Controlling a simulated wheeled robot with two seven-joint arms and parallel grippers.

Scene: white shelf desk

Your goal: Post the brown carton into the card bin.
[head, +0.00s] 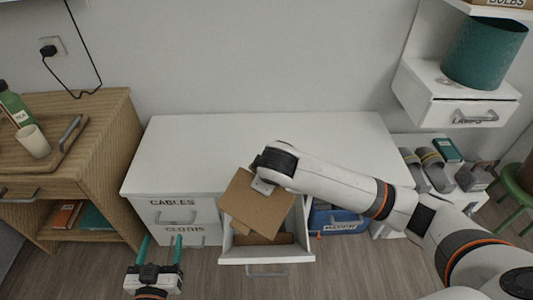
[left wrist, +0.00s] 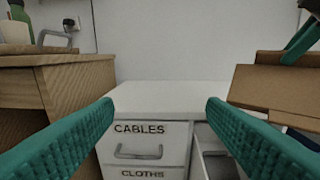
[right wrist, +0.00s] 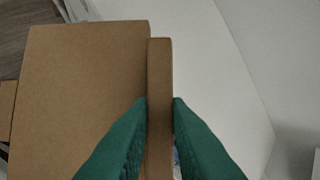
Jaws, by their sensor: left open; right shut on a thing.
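The brown carton (head: 258,203) is tilted above an open white drawer (head: 226,240) in the head view. It also shows at the right of the left wrist view (left wrist: 268,92). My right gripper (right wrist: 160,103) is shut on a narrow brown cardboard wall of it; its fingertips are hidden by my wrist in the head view. My left gripper (head: 161,252) is open and empty, low in front of the cabinet, left of the drawer. I see no label reading card bin; the open drawer's front label is not visible.
More brown cardboard (head: 262,239) lies inside the open drawer. Shut drawers marked CABLES (head: 172,216) and CLOTHS stand left of it. A blue box (head: 338,222) sits to its right. The white cabinet top (head: 200,145) is clear. A wooden cabinet (head: 110,140) stands at left.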

